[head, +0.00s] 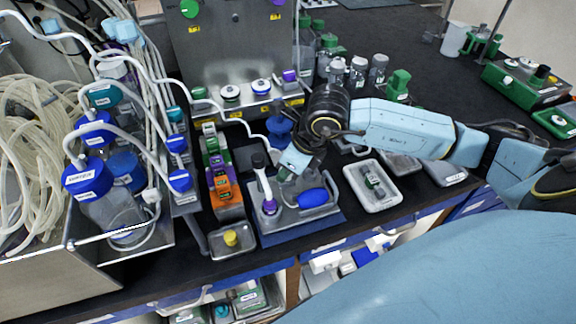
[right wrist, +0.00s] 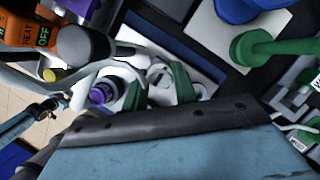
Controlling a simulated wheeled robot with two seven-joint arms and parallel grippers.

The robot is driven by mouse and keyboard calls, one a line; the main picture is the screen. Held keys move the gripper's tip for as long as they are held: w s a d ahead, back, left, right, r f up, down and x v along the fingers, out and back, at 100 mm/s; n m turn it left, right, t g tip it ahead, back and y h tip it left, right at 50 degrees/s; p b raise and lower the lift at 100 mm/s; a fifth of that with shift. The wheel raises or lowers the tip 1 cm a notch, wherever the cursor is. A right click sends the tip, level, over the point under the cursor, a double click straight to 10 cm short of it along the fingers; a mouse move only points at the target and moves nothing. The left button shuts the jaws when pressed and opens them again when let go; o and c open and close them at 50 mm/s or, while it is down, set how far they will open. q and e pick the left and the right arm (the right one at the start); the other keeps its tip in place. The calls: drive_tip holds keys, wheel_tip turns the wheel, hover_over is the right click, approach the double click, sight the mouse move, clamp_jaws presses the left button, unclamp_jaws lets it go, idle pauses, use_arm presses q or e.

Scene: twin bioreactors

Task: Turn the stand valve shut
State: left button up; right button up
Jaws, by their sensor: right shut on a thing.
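My right gripper (head: 293,164) reaches in from the right, over the back of a grey stand (head: 290,217) on a blue mat. It is shut on a small part of the stand, which I take to be the stand valve; the hand hides it in the head view. In the right wrist view, a pale part (right wrist: 160,82) shows between two green pieces at the gripper (right wrist: 158,90). The valve's handle angle cannot be made out. A purple cap (head: 269,207) and a blue oval piece (head: 312,198) are on the stand in front of the gripper. My left gripper is out of view.
An orange and green device (head: 226,190) stands close left of the stand. A small tray with a yellow piece (head: 231,239) is in front of it. A white tray (head: 372,186) lies to the right. Blue-capped bottles (head: 87,175) and tubing crowd the left.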

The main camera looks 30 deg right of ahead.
drive_tip(key=o, duration=1)
drive_tip(key=v, duration=1.3)
drive_tip(key=shift+s+d+r+p, duration=0.1)
drive_tip(key=shift+r+p, duration=0.05)
drive_tip(key=shift+p, duration=0.15)
